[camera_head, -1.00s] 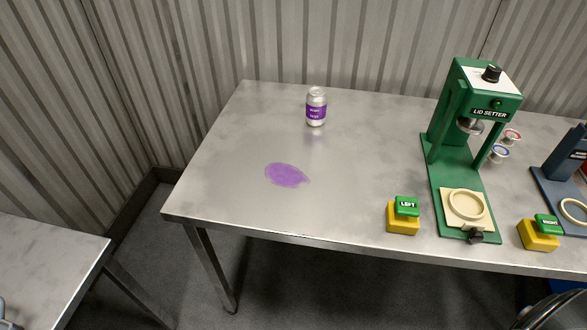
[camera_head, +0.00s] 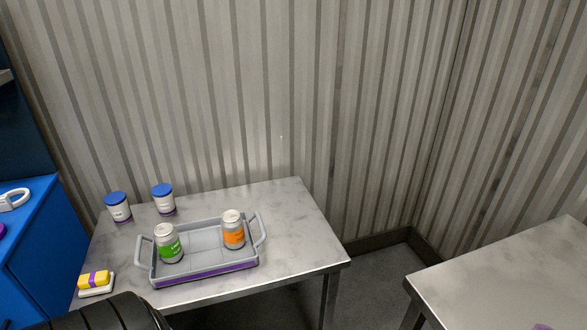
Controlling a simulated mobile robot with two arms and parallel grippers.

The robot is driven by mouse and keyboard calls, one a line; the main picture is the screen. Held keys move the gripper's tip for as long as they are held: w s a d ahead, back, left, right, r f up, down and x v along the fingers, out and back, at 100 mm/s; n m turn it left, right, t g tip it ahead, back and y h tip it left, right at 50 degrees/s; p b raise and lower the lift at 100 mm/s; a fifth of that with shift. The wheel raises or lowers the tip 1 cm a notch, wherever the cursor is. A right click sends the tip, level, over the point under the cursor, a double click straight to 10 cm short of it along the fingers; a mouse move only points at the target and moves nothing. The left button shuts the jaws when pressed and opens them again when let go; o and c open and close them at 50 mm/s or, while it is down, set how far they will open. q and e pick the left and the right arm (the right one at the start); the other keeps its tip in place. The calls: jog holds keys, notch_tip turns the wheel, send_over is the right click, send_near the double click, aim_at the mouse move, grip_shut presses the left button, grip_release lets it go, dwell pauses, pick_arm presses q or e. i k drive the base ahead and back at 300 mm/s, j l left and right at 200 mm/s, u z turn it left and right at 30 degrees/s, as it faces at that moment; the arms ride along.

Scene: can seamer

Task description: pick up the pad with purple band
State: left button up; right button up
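The pad with purple band (camera_head: 94,278) is a small yellow block with a purple stripe around its middle. It lies on a white base or dish (camera_head: 97,292) at the front left corner of the small table in the head view. A dark, ribbed rounded shape, which looks like part of my own arm, rises from the bottom edge just right of and below the pad. Neither of my grippers shows, so their opening is hidden.
A grey tray (camera_head: 205,278) with two handles holds a green-labelled can (camera_head: 168,244) and an orange-labelled can (camera_head: 233,230). Two blue-lidded tubs (camera_head: 118,207) (camera_head: 163,199) stand behind. A blue cabinet (camera_head: 32,250) is at left. Another table (camera_head: 510,275) is at right, across a floor gap.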

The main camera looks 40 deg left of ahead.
aim_at(95, 284)
jog(key=u, duration=2.85)
